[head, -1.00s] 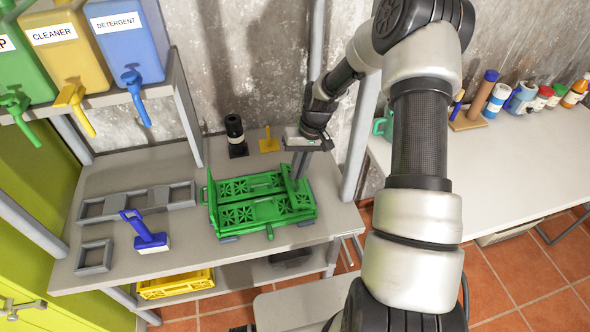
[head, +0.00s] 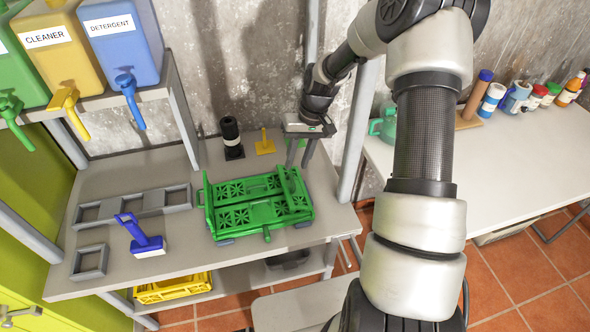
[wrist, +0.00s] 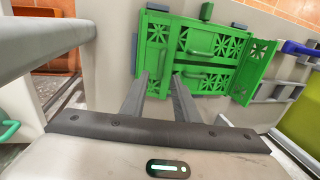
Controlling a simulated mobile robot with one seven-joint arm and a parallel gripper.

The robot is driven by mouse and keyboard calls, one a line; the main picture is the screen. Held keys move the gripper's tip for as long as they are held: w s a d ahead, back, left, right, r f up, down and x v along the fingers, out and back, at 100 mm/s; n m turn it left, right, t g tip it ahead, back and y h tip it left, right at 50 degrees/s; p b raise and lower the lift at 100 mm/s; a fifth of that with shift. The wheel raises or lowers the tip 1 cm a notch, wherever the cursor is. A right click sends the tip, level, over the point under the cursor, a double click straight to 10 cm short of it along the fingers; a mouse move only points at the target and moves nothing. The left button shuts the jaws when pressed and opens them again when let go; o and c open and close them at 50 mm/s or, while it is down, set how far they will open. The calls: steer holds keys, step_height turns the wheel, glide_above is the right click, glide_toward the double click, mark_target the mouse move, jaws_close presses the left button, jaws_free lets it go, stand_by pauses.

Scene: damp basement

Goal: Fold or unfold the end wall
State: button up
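The green folding crate (head: 250,212) lies low on the grey table, its lattice side panels folded flat. Its left end wall (head: 208,205) stands up at the far left end; in the wrist view this wall (wrist: 252,75) is at the right. A narrow green end piece (head: 287,190) rises at the crate's right end; its exact angle is hard to tell. My gripper (head: 299,163) is above and behind the crate's right end, fingers pointing down. In the wrist view the two fingers (wrist: 160,76) are apart with nothing between them, and the crate lies beyond their tips.
A blue-handled brush (head: 145,243) and grey frames (head: 92,262) lie left of the crate. A black bottle (head: 231,138) and a yellow tool (head: 265,145) stand behind. A metal post (head: 357,135) rises right of my gripper. Dispensers (head: 122,40) hang above left.

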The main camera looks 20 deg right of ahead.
steer(key=v, duration=0.7)
steer(key=shift+r, duration=0.1)
steer(key=shift+c, duration=0.3)
